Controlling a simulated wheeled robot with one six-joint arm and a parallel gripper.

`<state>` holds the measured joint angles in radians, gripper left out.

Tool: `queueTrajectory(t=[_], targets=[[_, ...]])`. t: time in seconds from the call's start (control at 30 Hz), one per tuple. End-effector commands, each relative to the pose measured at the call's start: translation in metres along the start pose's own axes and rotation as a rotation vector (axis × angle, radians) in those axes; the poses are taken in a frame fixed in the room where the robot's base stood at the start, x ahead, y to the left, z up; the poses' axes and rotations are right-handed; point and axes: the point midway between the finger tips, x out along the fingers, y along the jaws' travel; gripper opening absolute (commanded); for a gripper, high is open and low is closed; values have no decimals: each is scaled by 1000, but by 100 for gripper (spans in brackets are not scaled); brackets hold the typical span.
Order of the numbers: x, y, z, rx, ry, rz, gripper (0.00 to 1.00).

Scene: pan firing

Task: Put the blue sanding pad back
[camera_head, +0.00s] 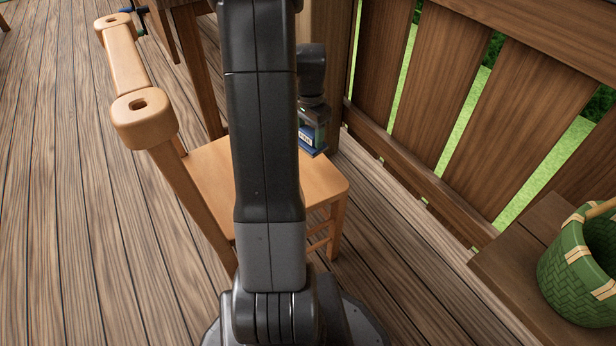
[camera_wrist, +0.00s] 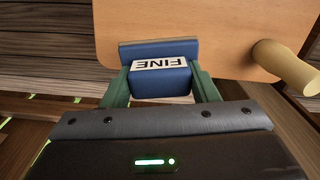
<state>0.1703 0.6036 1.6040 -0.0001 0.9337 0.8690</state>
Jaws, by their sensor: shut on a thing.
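The blue sanding pad (camera_wrist: 160,83) has a white label reading "FINE", upside down in the wrist view. My gripper (camera_wrist: 162,88) is shut on it, with a green finger on each side. In the head view the pad (camera_head: 309,138) shows at the far right edge of the wooden chair seat, partly hidden by my arm. My gripper (camera_head: 314,122) points down there. I cannot tell whether the pad touches the seat or is held above it.
The wooden chair (camera_head: 205,170) stands on the deck beside a brown table (camera_head: 195,60). A slatted railing (camera_head: 500,110) runs along the right. A green basket (camera_head: 580,268) stands on a low wooden surface (camera_head: 520,255) at the lower right. The left deck is clear.

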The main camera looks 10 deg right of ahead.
Motion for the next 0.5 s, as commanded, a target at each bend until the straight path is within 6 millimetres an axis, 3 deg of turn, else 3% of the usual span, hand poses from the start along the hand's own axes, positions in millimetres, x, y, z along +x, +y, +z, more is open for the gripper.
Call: queueTrajectory(t=[0.2,0.5], targets=[[-4,4,1,183,1,-1,16],[-6,5,2,207,0,0,16]])
